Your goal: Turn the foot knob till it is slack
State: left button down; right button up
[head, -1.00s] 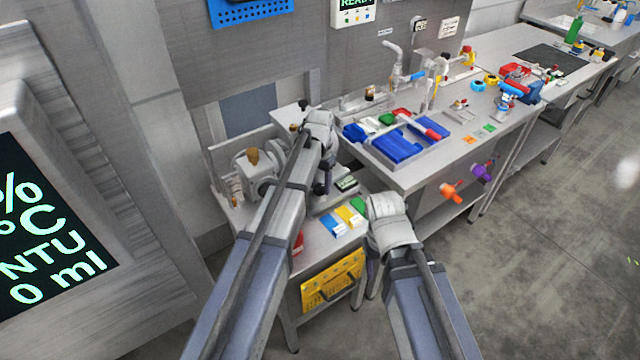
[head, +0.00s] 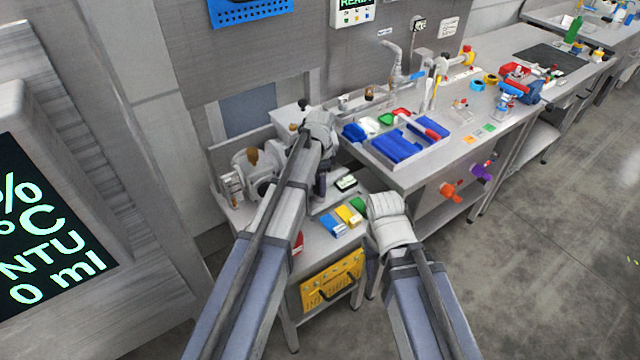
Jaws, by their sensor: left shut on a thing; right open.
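My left gripper (head: 321,187) points down over the small side table, beside the grey machine. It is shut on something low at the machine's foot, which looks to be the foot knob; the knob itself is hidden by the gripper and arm. The grey machine (head: 262,185) with a brown-topped part stands on the left of the side table, partly behind my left arm. My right gripper (head: 371,280) hangs below its wrist in front of the side table, mostly hidden by its own arm. It is open, with nothing seen in it.
Blue, yellow and green blocks (head: 349,215) and a small display box (head: 346,183) lie close right of my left gripper.

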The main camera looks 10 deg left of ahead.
dwell(0.4)
pick_arm(q)
jog(key=shift+c, duration=1.6)
grip_release()
